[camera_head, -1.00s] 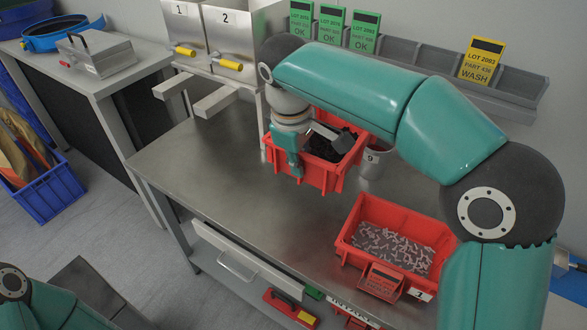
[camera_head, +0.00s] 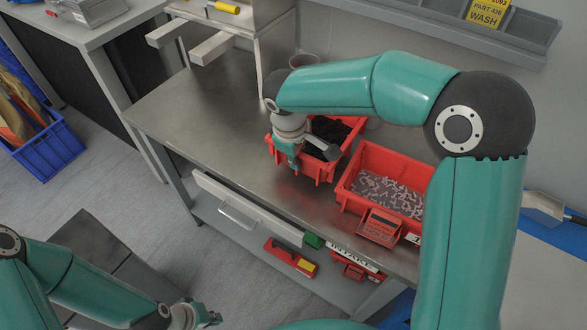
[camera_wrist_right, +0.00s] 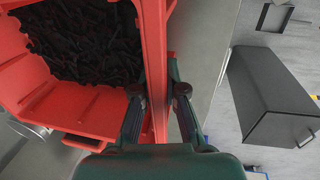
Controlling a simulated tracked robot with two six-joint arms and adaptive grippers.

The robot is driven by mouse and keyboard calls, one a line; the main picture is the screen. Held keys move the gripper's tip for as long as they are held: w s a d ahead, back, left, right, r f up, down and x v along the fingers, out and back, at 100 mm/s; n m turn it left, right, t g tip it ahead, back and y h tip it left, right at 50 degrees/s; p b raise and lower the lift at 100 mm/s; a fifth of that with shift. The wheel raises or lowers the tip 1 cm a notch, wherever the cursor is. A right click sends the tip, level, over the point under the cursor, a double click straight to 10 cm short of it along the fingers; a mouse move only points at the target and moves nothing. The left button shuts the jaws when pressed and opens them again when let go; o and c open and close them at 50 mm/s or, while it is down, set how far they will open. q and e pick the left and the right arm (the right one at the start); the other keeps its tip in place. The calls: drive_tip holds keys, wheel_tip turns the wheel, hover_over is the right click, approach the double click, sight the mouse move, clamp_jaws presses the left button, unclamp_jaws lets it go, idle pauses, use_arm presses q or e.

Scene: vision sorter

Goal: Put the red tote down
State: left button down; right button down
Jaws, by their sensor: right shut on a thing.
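A red tote (camera_head: 313,168) filled with black parts is at the bench's middle, left of a second red tote (camera_head: 348,197) holding small grey pieces. My right gripper (camera_head: 290,155) is shut on the near left wall of the black-part tote. In the right wrist view that wall (camera_wrist_right: 157,70) runs between the two fingers (camera_wrist_right: 158,100), with the black parts (camera_wrist_right: 85,40) to its left. The tote looks roughly level; whether its base touches the bench is hidden. My left gripper (camera_head: 207,316) is low in the head view, away from both totes; its fingers are too small to read.
The steel bench (camera_head: 205,120) is clear to the left of the totes. A metal stand (camera_head: 262,40) and a cup (camera_head: 303,60) are behind. A drawer (camera_head: 245,207) is under the front edge. A wall rack (camera_head: 430,22) runs along the back.

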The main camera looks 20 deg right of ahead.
drive_tip(key=shift+f, duration=2)
drive_tip(key=shift+s, duration=0.1)
drive_tip(key=c, duration=1.2)
unclamp_jaws()
drive_tip(key=shift+f, duration=0.1)
drive_tip(key=r, duration=0.4)
drive_tip(key=s+a+r, duration=0.1)
drive_tip(key=r, duration=0.3)
drive_tip(key=a+r, duration=0.1)
drive_tip(key=r, duration=0.3)
drive_tip(key=shift+s, duration=0.25)
